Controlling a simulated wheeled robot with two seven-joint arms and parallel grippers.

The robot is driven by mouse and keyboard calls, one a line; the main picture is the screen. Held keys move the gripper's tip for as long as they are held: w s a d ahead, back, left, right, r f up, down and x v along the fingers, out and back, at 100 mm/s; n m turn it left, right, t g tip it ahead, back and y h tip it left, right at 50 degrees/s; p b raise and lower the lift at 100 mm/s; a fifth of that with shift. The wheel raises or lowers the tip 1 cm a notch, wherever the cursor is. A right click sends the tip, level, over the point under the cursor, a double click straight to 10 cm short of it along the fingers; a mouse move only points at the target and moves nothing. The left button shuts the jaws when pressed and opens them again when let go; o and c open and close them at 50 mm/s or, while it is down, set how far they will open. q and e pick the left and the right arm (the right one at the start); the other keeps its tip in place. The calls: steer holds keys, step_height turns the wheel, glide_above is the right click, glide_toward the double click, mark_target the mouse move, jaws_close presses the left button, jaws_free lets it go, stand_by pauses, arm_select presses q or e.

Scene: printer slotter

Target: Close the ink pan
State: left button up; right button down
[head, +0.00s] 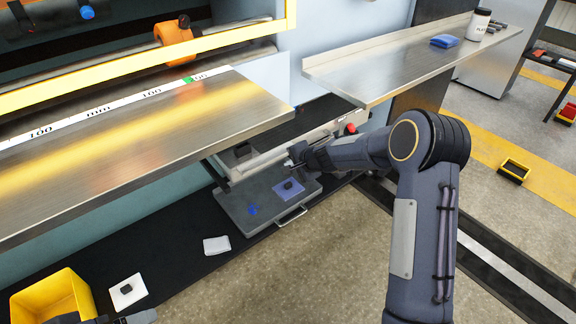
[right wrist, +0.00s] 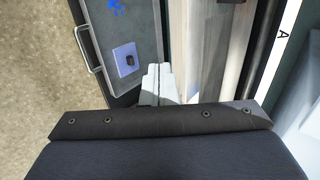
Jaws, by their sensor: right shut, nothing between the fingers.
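The ink pan (head: 237,207) is a flat grey tray standing out from under the machine, low in the middle of the head view. A silver handle (head: 291,216) is on its front edge. A blue pad with a black knob (head: 290,186) and a blue ink stain (head: 253,210) lie on it. The pan also shows in the right wrist view (right wrist: 140,22), with its handle (right wrist: 89,50) at the left. My right gripper (head: 289,163) is shut and empty, above the pan's inner side near the roller. It also shows in the right wrist view (right wrist: 159,68).
A metal table with a ruler (head: 180,120) overhangs at the left. A metal shelf (head: 400,62) is at the upper right. The floor before the pan is clear.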

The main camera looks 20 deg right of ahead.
steer(key=s+d+r+n+y+p, duration=0.15)
steer(key=s+r+n, duration=0.25)
steer(key=s+r, duration=1.2)
steer(key=s+a+n+g+h, duration=0.1)
steer(key=s+n+g, duration=0.45)
steer(key=s, duration=2.25)
step_height(320, 180, up, 30)
steer(key=n+t+p, duration=0.2)
steer(key=p, duration=2.8)
steer(key=shift+w+a+f+p, duration=0.15)
steer(key=shift+w+f+p, duration=0.1)
steer(key=shift+p, duration=0.1)
steer(key=shift+t, duration=0.25)
